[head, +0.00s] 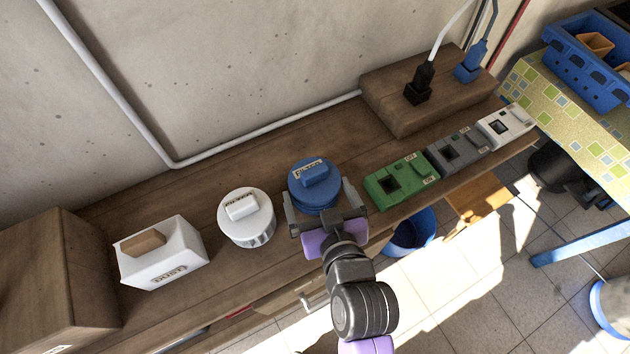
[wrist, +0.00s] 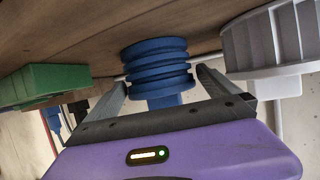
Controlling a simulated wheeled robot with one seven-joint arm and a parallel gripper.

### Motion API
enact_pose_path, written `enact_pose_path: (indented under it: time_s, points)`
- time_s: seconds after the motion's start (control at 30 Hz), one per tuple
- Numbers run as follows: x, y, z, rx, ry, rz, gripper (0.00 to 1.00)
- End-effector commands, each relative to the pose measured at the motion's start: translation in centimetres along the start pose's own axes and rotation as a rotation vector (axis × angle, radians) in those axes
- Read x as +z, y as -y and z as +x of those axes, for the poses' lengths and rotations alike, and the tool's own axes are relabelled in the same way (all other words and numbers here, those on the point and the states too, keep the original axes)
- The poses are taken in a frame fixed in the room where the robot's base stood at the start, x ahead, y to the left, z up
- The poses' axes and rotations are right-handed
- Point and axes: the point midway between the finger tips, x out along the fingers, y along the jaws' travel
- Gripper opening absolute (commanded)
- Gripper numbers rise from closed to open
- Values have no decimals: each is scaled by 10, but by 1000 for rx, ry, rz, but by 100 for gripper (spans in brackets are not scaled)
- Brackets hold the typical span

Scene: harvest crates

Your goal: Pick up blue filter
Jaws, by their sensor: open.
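The blue filter (head: 312,186) stands on the wooden bench in the head view. It is round, with a raised block handle and a label reading FILTER on top. In the wrist view the blue filter (wrist: 157,68) shows its ribbed side between the fingers. My gripper (head: 318,208) is open, with one finger on each side of the filter. In the wrist view my gripper (wrist: 162,82) has gaps between its fingers and the filter, and I cannot see any contact.
A white filter (head: 246,219) stands left of the blue one, and a white dust box (head: 162,252) further left. Green (head: 401,181), grey (head: 456,150) and white (head: 505,125) devices line the bench to the right. A wooden block (head: 385,108) with plugs lies behind them.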

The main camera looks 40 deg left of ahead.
Motion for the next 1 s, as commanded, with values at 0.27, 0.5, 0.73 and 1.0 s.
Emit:
enact_pose_path:
  time_s: [0.27, 0.5, 0.73, 1.0]
  points:
    - [-3, -1, 34, 1, -1, 0, 100]
    - [-2, -2, 39, 2, -2, 0, 100]
    - [-2, -2, 38, 2, -2, 0, 71]
    - [-2, -2, 38, 2, -3, 0, 49]
